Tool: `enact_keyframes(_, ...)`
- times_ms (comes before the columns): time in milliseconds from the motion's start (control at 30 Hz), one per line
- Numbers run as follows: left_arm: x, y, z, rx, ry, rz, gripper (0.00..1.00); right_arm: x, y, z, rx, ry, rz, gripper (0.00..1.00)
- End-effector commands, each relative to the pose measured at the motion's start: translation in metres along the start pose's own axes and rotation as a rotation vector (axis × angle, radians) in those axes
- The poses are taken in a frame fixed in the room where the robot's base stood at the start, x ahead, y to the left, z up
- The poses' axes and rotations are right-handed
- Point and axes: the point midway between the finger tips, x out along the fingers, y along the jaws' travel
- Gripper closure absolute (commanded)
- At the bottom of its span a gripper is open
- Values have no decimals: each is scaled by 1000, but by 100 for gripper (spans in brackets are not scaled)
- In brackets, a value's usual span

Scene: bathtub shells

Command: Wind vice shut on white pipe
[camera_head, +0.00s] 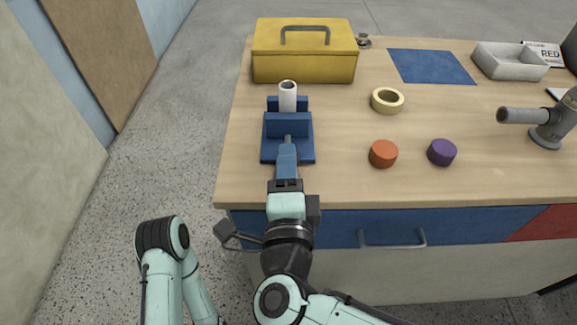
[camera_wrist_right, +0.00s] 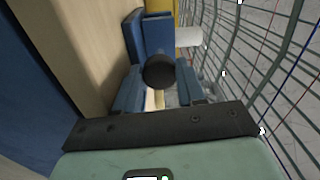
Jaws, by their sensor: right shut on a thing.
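The blue vice (camera_head: 288,124) stands near the left side of the bench. The white pipe (camera_head: 288,98) stands upright between its jaws, its lower part hidden by the front jaw. I cannot tell whether the front jaw touches it. My right gripper (camera_head: 287,160) reaches in from the front, shut on the vice handle at the end of the screw. In the right wrist view, the dark round end of the vice handle (camera_wrist_right: 159,71) sits between the fingers, with the blue vice (camera_wrist_right: 158,35) and white pipe (camera_wrist_right: 188,37) beyond. My left gripper is out of view.
A yellow toolbox (camera_head: 305,65) stands behind the vice. A tape roll (camera_head: 375,101), an orange cylinder (camera_head: 383,154) and a purple cylinder (camera_head: 441,152) are to the right. A blue mat (camera_head: 431,66), grey tray (camera_head: 508,64) and grey pipe fixture (camera_head: 547,136) lie farther right.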

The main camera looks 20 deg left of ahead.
Motion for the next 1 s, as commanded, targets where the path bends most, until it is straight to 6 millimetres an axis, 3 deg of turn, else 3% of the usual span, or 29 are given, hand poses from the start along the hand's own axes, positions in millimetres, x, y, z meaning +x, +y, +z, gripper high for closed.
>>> enact_keyframes(300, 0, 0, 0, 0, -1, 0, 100, -1, 1, 4, -2, -11, 3, 91)
enact_keyframes(333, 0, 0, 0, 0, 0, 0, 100, -1, 1, 4, -2, -11, 3, 51)
enact_keyframes(400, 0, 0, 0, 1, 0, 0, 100, -1, 1, 3, -2, -11, 3, 36)
enact_keyframes(1000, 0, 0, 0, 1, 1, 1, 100, 1, 7, 2, -6, -7, 15, 36)
